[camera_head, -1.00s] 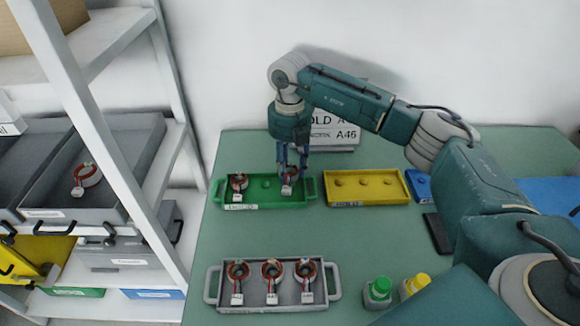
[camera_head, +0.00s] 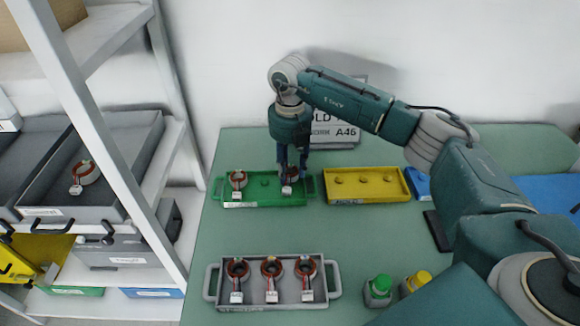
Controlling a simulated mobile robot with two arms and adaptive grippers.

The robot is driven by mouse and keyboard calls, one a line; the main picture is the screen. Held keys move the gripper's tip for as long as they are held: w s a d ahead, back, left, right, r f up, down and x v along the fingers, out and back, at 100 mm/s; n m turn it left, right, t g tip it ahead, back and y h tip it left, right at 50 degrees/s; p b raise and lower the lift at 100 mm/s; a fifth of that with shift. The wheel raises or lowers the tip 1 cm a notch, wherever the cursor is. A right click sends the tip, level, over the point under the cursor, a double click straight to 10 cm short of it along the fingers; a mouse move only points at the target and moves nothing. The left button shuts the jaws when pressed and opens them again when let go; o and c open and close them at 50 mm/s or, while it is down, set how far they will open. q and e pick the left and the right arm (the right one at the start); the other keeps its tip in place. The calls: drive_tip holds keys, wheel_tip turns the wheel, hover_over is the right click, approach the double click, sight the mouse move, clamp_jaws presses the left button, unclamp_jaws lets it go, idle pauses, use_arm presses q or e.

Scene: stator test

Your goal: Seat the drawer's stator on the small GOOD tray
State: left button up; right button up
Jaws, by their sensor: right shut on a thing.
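The small green tray (camera_head: 264,198) lies on the table, with a white label on its front edge. One stator (camera_head: 238,180) sits at its left end, and an empty peg shows in the middle. My right gripper (camera_head: 291,172) points down over the tray's right end, shut on a second stator (camera_head: 290,187). That stator is at the right-hand place; whether it rests fully on the tray I cannot tell. A further stator (camera_head: 84,173) lies in the open grey drawer (camera_head: 45,212) on the shelf at left. My left gripper is not in view.
A yellow tray (camera_head: 366,198) with empty pegs lies right of the green one. A grey tray (camera_head: 328,303) with three stators is at the front. Green-capped (camera_head: 378,290) and yellow-capped (camera_head: 416,282) bottles stand beside it. A sign (camera_head: 335,132) stands behind. The middle of the table is clear.

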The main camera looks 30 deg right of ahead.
drive_tip(key=shift+f, duration=0.45)
idle(0.3)
drive_tip(key=o, duration=1.2)
drive_tip(key=shift+r, duration=0.15)
drive_tip(key=shift+r+p, duration=1.65)
drive_tip(key=shift+r, duration=0.75)
drive_tip(key=shift+o, duration=0.5)
drive_tip(key=o, duration=0.5)
drive_tip(key=shift+c, duration=0.2)
